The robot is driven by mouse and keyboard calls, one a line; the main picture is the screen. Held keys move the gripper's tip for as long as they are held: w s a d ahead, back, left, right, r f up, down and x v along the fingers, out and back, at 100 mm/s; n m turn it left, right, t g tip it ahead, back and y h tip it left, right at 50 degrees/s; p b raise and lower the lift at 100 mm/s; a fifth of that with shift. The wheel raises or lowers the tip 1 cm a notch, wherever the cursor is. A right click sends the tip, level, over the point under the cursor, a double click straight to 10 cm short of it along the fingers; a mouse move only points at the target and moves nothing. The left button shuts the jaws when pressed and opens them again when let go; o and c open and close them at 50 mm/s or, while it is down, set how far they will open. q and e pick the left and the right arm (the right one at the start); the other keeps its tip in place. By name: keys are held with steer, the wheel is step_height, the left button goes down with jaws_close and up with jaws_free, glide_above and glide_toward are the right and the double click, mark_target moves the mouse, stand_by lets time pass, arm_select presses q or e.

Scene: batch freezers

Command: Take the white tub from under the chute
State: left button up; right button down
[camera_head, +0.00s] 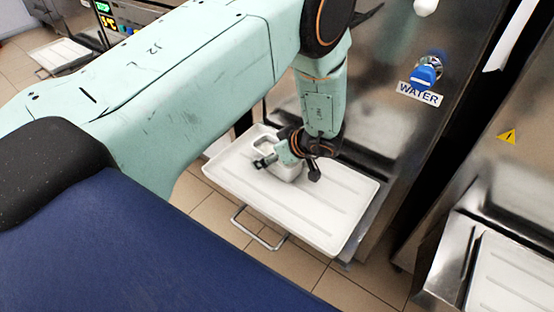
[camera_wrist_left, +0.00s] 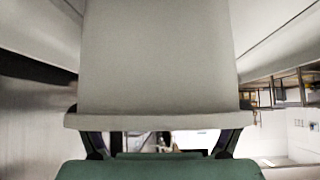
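The white tub (camera_head: 287,173) stands on a white ribbed tray (camera_head: 331,223) at the foot of a steel machine. My left arm reaches over from the left, and my left gripper (camera_head: 288,167) is down at the tub, hiding part of it. Its fingers are spread wide, one near the tub's left side and one to its right. In the left wrist view the tub (camera_wrist_left: 158,60) fills the middle, very close, with its rim across the picture between the fingers (camera_wrist_left: 160,145). I cannot tell whether the fingers touch it. My right gripper is not in view.
The steel machine (camera_head: 390,125) rises behind the tray, with a blue knob (camera_head: 424,76) and a WATER label (camera_head: 419,94). A metal handle (camera_head: 258,231) sticks out before the tray. Another machine with a tray (camera_head: 512,275) stands at the right. Tiled floor (camera_head: 300,262) shows in front.

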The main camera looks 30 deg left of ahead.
arm_select(q)
steer(key=c, duration=1.3)
